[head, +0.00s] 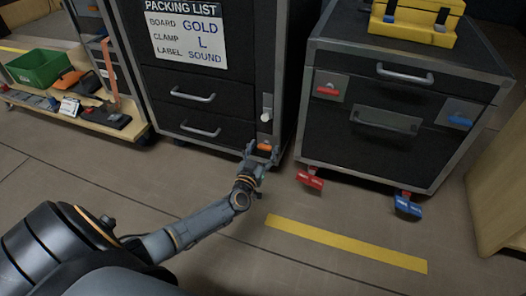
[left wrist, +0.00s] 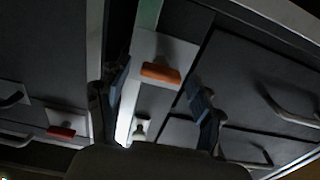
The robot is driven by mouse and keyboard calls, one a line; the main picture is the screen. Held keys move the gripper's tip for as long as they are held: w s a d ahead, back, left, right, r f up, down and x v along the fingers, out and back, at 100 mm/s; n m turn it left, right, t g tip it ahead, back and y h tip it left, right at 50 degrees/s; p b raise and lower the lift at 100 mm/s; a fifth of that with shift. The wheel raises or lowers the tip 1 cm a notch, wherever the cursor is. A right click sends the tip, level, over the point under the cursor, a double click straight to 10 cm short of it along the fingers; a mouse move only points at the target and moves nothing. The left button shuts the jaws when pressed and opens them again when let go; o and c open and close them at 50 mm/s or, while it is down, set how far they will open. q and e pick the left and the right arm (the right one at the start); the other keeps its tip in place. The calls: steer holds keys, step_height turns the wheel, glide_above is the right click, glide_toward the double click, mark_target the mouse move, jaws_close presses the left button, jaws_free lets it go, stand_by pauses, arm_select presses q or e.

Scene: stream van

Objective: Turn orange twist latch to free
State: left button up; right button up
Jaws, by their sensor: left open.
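The orange twist latch (head: 264,146) sits low on the right edge of the black drawer cabinet, with its handle lying roughly level. In the left wrist view the orange latch (left wrist: 161,73) lies across a pale plate (left wrist: 177,46). My left gripper (head: 261,153) is open in front of it, one finger to each side. In the left wrist view the gripper (left wrist: 160,92) shows its two fingers apart, with the latch between them in the picture; I cannot tell if either touches it. My right gripper is not in view.
A light grey lever (head: 267,111) is above the latch. Drawer handles (head: 200,132) stick out to its left. A second case (head: 395,130) with red (head: 327,90) and blue (head: 459,120) latches stands to the right. The floor with yellow tape (head: 345,243) is clear.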

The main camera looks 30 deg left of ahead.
arm_select(q)
steer(key=c, duration=1.1)
steer(key=shift+c, duration=0.2)
